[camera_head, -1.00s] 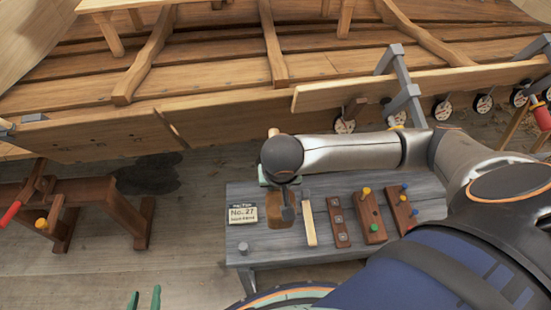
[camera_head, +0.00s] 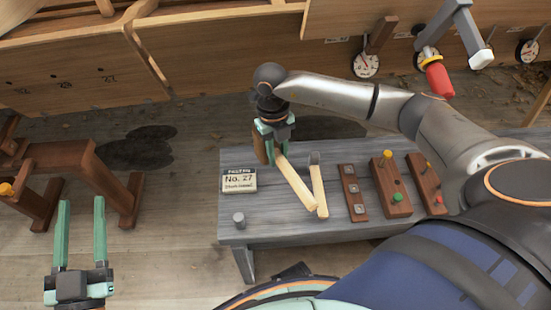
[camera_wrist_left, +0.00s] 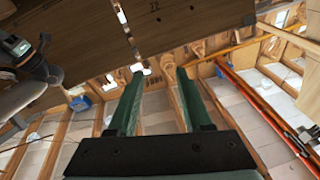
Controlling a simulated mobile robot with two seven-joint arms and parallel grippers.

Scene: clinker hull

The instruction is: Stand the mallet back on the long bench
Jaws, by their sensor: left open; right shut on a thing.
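My right gripper (camera_head: 270,150) is shut on the mallet, over the back left part of the grey bench (camera_head: 290,229). The mallet's brown head (camera_head: 261,146) shows at the fingers, partly hidden by them. Its pale handle (camera_head: 296,186) slants down to the right, so the mallet is tilted. I cannot tell whether the handle's end touches the bench top. My left gripper (camera_head: 81,201) is open and empty at the lower left, apart from the bench. Its open fingers also show in the left wrist view (camera_wrist_left: 160,75).
A label card (camera_head: 239,181) and a small grey peg (camera_head: 239,220) are on the bench's left part. A pale stick with a grey end (camera_head: 318,190) lies beside the mallet handle. Wooden blocks (camera_head: 390,188) with coloured knobs are further right. The wooden hull (camera_head: 200,65) stands behind.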

